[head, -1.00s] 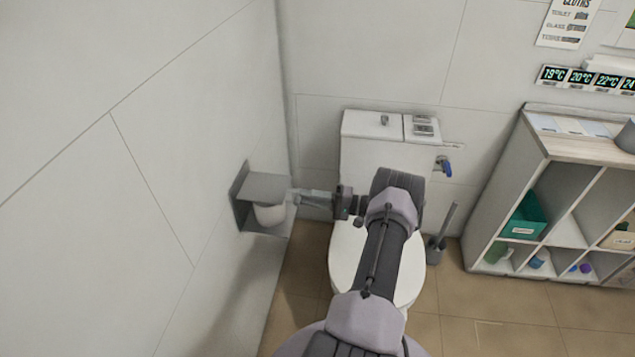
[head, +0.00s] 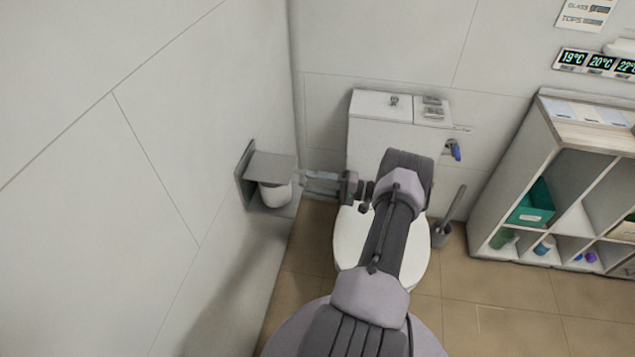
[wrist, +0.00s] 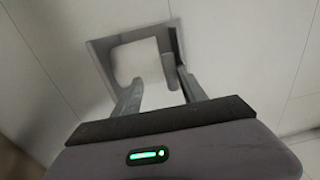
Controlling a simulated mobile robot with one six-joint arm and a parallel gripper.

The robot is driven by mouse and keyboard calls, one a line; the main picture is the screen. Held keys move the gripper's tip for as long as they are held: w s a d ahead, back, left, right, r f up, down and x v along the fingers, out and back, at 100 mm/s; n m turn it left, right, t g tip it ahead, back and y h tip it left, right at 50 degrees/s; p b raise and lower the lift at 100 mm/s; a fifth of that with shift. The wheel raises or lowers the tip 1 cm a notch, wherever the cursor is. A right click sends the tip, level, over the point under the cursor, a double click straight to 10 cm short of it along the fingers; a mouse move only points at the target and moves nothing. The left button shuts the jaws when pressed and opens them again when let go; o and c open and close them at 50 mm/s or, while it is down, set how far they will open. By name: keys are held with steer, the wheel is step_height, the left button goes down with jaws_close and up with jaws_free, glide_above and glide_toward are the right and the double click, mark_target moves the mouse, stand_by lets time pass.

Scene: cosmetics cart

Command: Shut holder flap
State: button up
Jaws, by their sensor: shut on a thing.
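The grey paper holder (head: 246,190) is fixed to the left wall, with a white roll (head: 275,196) showing under its flap. The holder flap (head: 270,167) stands out from the wall above the roll, so it is not flat against it. My gripper (head: 305,180) reaches in from the right, with its fingertips at the flap's right edge. It is shut on the flap. In the wrist view, the fingers (wrist: 158,88) point at the holder (wrist: 103,52), with a gap between them. The exact contact is too blurred to make out.
A white toilet (head: 350,235) stands below and behind my arm, with its cistern (head: 378,125) at the back wall. A toilet brush (head: 443,230) and a shelf unit (head: 545,135) stand to the right. The left wall is close beside my gripper.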

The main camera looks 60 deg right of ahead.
steer(key=shift+w+a+f, duration=0.15)
steer(key=shift+a, duration=0.1)
steer(key=v, duration=1.7)
steer(key=shift+s+d, duration=0.3)
steer(key=shift+d, duration=0.05)
